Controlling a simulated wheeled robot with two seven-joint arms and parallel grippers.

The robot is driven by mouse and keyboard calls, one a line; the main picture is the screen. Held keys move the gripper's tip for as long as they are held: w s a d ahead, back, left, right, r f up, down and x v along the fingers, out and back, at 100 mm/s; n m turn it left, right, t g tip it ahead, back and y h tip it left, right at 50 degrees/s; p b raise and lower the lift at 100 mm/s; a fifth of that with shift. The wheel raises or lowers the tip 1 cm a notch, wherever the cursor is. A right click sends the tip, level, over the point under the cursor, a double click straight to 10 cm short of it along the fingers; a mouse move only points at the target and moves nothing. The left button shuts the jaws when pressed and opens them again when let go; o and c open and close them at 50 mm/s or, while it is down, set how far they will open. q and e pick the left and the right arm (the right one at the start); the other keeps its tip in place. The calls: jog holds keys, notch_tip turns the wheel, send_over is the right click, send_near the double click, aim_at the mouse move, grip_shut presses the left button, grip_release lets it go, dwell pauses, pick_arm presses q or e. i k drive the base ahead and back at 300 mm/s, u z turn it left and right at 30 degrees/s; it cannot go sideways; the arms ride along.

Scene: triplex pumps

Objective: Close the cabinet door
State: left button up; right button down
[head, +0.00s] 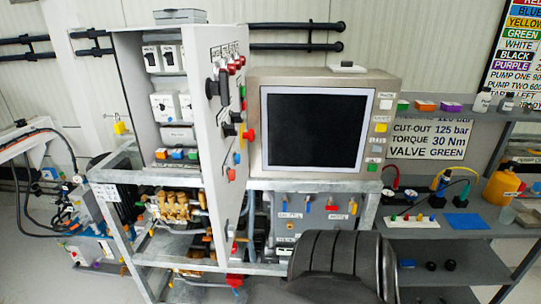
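The grey cabinet (131,75) stands on a metal frame at the left of the head view. Its front is open, and white switch boxes (165,107) show inside. The cabinet door (212,150) stands open, swung out towards me at the cabinet's right side, seen at a steep angle. A dark handle (212,88) and several red, black and coloured knobs are on the door. Neither of my grippers shows. A black ribbed part at the bottom centre, which seems to be mine, hides some of the lower frame.
A monitor (315,130) stands right of the door, close to it. Brass pump parts (174,207) and pipes fill the frame below the cabinet. A grey shelf (440,222) with small coloured items is at the right. Hoses hang at the far left.

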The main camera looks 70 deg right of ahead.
aim_at(207, 48)
jog(key=z, duration=1.9)
jog(key=i, duration=0.5)
